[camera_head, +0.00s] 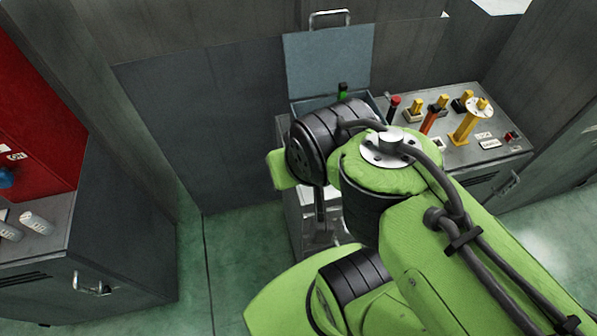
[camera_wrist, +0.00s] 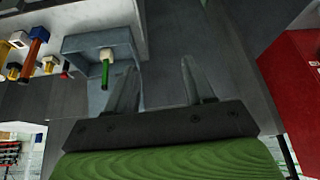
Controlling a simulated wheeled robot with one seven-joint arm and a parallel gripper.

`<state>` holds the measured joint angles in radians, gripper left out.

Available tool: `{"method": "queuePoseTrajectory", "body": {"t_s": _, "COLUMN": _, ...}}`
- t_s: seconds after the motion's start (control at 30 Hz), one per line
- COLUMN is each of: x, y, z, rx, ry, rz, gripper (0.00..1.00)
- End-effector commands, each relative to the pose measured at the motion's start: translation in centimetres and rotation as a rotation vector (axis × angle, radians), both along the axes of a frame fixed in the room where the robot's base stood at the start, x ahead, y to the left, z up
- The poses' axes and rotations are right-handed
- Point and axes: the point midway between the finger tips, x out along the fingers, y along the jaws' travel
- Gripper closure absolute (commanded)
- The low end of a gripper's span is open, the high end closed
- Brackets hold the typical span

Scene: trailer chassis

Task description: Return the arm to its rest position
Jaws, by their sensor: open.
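My green arm fills the middle and lower right of the head view, bent above the floor in front of the counter. In the wrist view my gripper (camera_wrist: 165,90) shows as two grey fingers standing well apart, with nothing between them. An open grey-blue box (camera_wrist: 68,44) is beyond the fingers to the left. A green-handled item (camera_wrist: 104,72) stands in it, apart from the fingers. In the head view the fingers are hidden or cannot be made out behind the arm.
The counter (camera_head: 455,155) bears several yellow, orange and red-handled items. The box's raised lid (camera_head: 328,62) stands behind my arm. A red cabinet (camera_head: 35,110) and a grey cabinet (camera_head: 130,262) stand at left. Green floor (camera_head: 238,240) lies clear between.

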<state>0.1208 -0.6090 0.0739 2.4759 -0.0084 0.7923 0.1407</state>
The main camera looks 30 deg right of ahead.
Motion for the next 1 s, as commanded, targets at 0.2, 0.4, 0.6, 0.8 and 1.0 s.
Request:
{"method": "queuePoseTrajectory", "body": {"t_s": 0.2, "x": -3.5, "y": 0.7, "z": 0.6, "rx": -0.026, "ry": -0.006, "rz": 0.181, "gripper": 0.47}}
{"method": "queuePoseTrajectory", "body": {"t_s": 0.4, "x": -3.4, "y": 0.7, "z": 0.6, "rx": -0.027, "ry": -0.006, "rz": 0.179, "gripper": 0.47}}
{"method": "queuePoseTrajectory", "body": {"t_s": 0.6, "x": -3.4, "y": 0.7, "z": -3.2, "rx": -0.026, "ry": -0.007, "rz": 0.178, "gripper": 0.47}}
{"method": "queuePoseTrajectory", "body": {"t_s": 0.8, "x": -3.4, "y": 0.7, "z": -6.5, "rx": -0.027, "ry": -0.006, "rz": 0.177, "gripper": 0.47}}
{"method": "queuePoseTrajectory", "body": {"t_s": 1.0, "x": -3.3, "y": 0.7, "z": -5.7, "rx": -0.027, "ry": -0.008, "rz": 0.176, "gripper": 0.47}}
